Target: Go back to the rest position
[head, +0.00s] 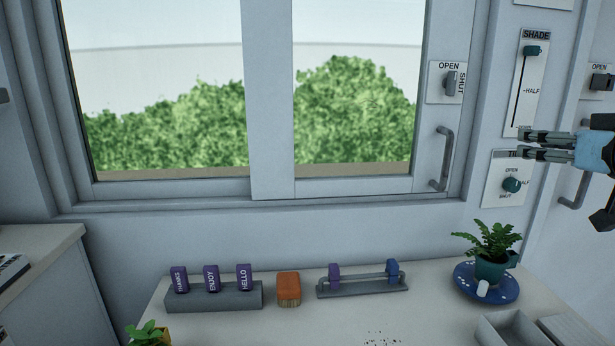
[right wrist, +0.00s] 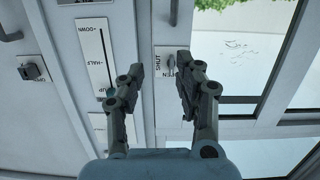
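My right gripper (head: 522,143) comes in from the right edge of the head view, in front of the wall beside the window. Its two dark fingers are apart with nothing between them. In the right wrist view my right gripper (right wrist: 158,76) is also open and empty, pointing towards the wall panels and window frame. It hides part of the panels behind it; whether it touches any is not clear. My left gripper is not in view.
A shade slider (head: 532,51), a tilt knob (head: 511,185) and an open/shut switch (head: 450,83) are near my right gripper. A window handle (head: 444,160) sticks out. Below, the table holds a potted plant (head: 490,245), an orange block (head: 288,289) and a purple-stamp rack (head: 225,298).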

